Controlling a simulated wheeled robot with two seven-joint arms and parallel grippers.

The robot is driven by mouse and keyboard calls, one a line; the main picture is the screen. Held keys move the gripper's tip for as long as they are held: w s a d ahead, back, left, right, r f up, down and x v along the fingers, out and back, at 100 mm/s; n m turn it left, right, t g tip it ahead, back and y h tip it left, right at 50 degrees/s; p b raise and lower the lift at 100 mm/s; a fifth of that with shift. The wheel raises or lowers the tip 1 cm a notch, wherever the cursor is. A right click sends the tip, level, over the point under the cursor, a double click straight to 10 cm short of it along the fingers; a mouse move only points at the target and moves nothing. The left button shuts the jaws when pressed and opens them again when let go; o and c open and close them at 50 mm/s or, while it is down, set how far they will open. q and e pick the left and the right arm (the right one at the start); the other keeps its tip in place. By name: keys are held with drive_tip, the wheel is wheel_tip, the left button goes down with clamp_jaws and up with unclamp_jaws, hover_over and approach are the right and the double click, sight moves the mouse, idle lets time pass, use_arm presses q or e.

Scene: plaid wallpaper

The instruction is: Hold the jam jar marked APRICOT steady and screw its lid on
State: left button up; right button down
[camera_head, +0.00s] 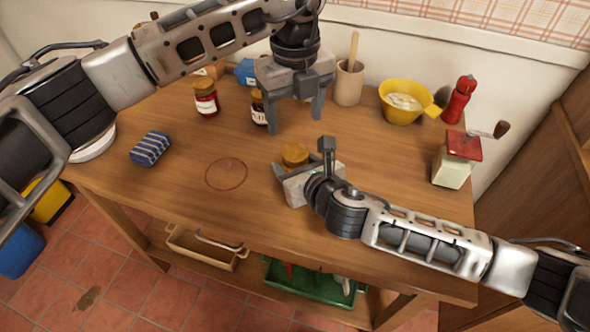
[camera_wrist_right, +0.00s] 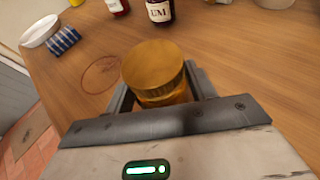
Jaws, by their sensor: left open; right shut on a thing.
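A small jar with amber contents (camera_wrist_right: 168,97) stands between the fingers of my right gripper (camera_head: 303,162), which is shut on it. Its label is hidden, so I cannot read the marking. A gold lid (camera_wrist_right: 152,64) sits over the jar's mouth; I cannot tell how tightly. The lid also shows in the head view (camera_head: 294,153), while the jar's body is mostly hidden there by the gripper. My left gripper (camera_head: 297,122) is open and empty, fingers pointing down, above the table behind the jar and apart from the lid.
A red jam jar (camera_head: 206,100) and a dark jar (camera_head: 258,110) stand at the back. A striped cloth (camera_head: 150,148) lies left. A utensil pot (camera_head: 349,84), yellow bowl (camera_head: 403,110), red mill (camera_head: 459,98) and grinder (camera_head: 453,165) stand at right. The table around a ring mark (camera_head: 226,174) is clear.

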sight(296, 152)
use_arm(q)
drive_tip(key=shift+f, duration=0.1)
drive_tip(key=shift+f, duration=3.95)
drive_tip(key=shift+c, duration=0.4)
drive_tip(key=c, duration=0.9)
drive_tip(key=shift+c, duration=0.2)
drive_tip(key=m, duration=0.6)
drive_tip(key=shift+m, duration=0.4)
drive_tip(key=o, duration=1.1)
